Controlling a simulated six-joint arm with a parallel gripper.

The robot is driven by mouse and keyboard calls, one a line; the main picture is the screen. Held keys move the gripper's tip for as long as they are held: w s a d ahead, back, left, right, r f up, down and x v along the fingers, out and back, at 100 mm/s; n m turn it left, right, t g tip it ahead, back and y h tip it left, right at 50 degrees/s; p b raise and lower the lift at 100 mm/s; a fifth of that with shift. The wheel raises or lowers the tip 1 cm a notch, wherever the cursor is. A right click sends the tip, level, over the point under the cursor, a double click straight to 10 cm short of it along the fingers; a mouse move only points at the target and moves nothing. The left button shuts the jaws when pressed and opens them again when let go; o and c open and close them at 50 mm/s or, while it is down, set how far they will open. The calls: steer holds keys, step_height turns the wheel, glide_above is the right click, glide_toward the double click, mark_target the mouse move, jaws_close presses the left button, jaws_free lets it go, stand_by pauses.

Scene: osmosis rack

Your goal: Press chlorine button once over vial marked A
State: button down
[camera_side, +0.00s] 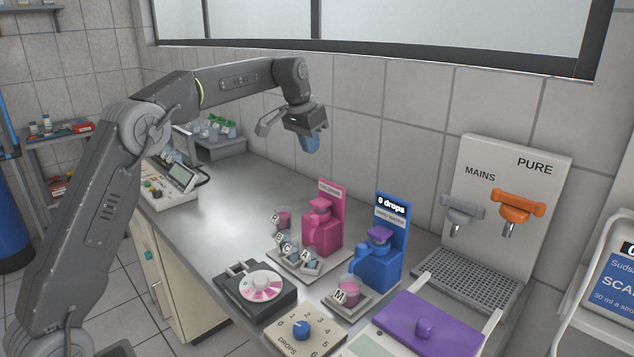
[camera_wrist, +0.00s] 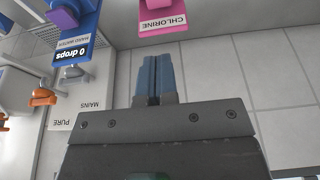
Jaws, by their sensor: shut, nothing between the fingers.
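The pink chlorine dispenser (camera_side: 322,232) stands on the bench, with a pink button on its top (camera_side: 320,205) and a sign behind it. Its sign reading CHLORINE also shows in the wrist view (camera_wrist: 162,24). Vials marked with letters stand on a tray (camera_side: 283,260) at its foot; the vial marked A (camera_side: 309,262) is at the tray's right side, near the dispenser's base. My gripper (camera_side: 310,146) has blue fingers, is shut and empty, and hangs in the air above and behind the dispenser, touching nothing. Its fingers also show in the wrist view (camera_wrist: 152,80).
A blue hard water dispenser (camera_side: 378,262) with a "0 drops" display stands to the right of the pink one. A vial marked M (camera_side: 348,292), a dial box (camera_side: 258,288) and a drops knob box (camera_side: 300,332) stand in front.

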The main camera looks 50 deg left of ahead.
mark_target(320, 201)
steer(key=x, duration=0.8)
steer(key=s+x, duration=0.1)
steer(key=x, duration=0.3)
steer(key=shift+w+f, duration=0.15)
steer(key=shift+f, duration=0.85)
steer(key=shift+f, duration=0.95)
steer(key=shift+r, duration=0.35)
steer(key=w+v, duration=0.1)
steer(key=v, duration=1.2)
steer(key=shift+r, duration=0.35)
